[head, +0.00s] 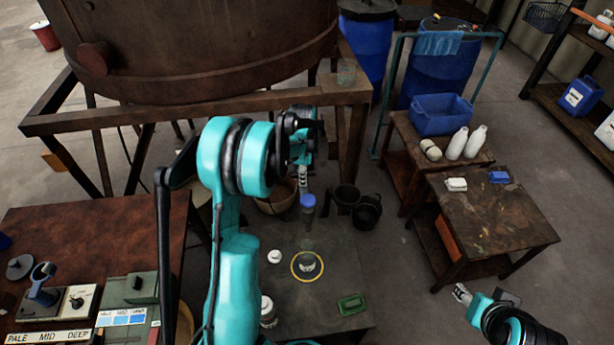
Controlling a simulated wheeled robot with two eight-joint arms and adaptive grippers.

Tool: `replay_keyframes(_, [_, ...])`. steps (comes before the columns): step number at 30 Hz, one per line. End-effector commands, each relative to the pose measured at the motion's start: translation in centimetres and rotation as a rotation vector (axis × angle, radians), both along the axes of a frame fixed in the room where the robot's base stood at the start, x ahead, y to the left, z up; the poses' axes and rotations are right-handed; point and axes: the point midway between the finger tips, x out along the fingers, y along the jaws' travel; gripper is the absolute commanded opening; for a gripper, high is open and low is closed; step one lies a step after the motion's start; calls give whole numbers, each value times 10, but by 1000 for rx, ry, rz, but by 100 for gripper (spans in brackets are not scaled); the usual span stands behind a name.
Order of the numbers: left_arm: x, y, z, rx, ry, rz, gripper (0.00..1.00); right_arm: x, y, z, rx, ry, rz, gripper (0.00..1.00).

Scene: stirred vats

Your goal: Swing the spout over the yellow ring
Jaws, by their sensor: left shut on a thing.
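The yellow ring (294,271) lies on the dark low table below the vat, around a small pale cup (308,262). My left gripper (303,180) is beyond the ring, in front of the vat's stand, and is shut. A blue-ended piece (308,201), which looks like the spout, shows right at its fingertips. It is farther back than the ring, not clearly over it. My arm hides most of the spout and its joint to the vat. My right gripper (461,293) is low at the right, away from the ring; its jaw opening is too small to tell.
The rusty vat (200,45) stands on a brown frame (90,122). Dark pots (366,212) stand behind the low table (335,275). A green block (351,304) and a white lid (274,256) lie near the ring. A brown side table (490,225) stands right, with open floor between.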

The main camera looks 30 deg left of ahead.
Motion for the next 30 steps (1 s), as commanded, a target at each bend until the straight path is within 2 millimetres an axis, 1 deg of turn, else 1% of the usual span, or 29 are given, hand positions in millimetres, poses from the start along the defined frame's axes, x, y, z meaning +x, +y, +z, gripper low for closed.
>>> replay_keyframes(6, [-1, 2, 0, -2, -3, -51, 0, 0, 0, 0, 0, 0, 0, 47])
replay_keyframes(20, [-3, 4, 0, 0, 0, -60, 0, 0, 0, 0, 0, 0, 0, 47])
replay_keyframes(21, [-3, 4, 0, 0, 0, -60, 27, 0, 0, 0, 0, 0, 0, 47])
replay_keyframes(22, [-3, 4, 0, 0, 0, -59, 35, 0, 0, 0, 0, 0, 0, 47])
replay_keyframes(23, [-3, 4, 0, 0, 0, -59, 39, 0, 0, 0, 0, 0, 0, 47])
replay_keyframes(30, [-3, 4, 0, -1, 0, -58, 39, 0, 0, 0, 0, 0, 0, 47])
